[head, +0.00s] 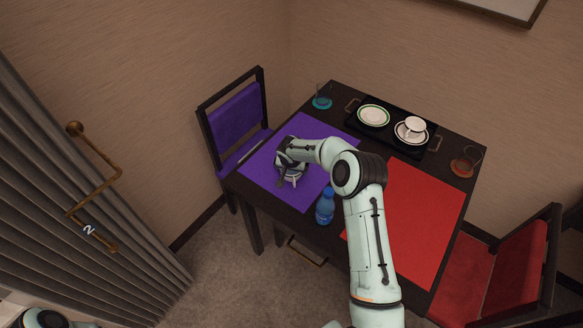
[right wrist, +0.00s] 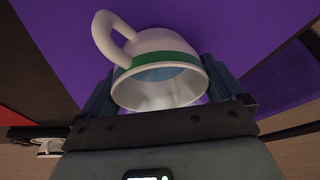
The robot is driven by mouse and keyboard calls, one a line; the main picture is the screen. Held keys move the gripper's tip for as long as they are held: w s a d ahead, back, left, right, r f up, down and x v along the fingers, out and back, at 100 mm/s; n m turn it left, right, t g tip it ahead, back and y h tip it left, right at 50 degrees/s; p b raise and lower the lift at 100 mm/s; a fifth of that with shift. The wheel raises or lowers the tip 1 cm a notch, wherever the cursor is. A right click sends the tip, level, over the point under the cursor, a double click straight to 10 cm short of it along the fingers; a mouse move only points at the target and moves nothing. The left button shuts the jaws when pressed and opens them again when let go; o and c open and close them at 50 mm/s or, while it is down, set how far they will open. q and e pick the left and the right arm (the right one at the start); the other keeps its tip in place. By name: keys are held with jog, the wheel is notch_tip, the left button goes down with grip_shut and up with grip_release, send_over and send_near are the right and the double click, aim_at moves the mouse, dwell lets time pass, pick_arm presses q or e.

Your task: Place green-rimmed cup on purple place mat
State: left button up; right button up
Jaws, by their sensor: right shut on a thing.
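The green-rimmed cup (right wrist: 160,72) is white with a green band and a handle at its upper left in the right wrist view. My right gripper (head: 290,176) is shut on it, with a finger on each side in the right wrist view (right wrist: 178,90). The cup's open mouth faces the wrist camera. In the head view the gripper mostly hides the cup. The purple place mat (head: 258,174) lies at the left of the dark table, and the cup is over it. I cannot tell whether the cup touches the mat. My left gripper is not in view.
A blue bottle (head: 325,207) stands beside the purple mat, near my right arm. A red mat (head: 412,215) lies to the right. A black tray at the back holds a green-rimmed saucer (head: 373,116) and another cup (head: 415,124). Glasses stand on a teal coaster (head: 322,104) and a brown coaster (head: 462,168).

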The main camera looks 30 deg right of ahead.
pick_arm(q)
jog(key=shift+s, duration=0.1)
pick_arm(e)
jog(key=o, duration=0.8)
jog(key=shift+f, duration=0.2)
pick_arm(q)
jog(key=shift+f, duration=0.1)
pick_arm(e)
jog(key=shift+r, duration=0.1)
jog(key=shift+r, duration=0.35)
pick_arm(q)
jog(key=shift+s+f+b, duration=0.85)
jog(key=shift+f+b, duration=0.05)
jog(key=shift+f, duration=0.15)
pick_arm(e)
jog(key=v, duration=1.1)
jog(key=shift+s+a+r, duration=0.15)
jog(key=shift+r, duration=0.1)
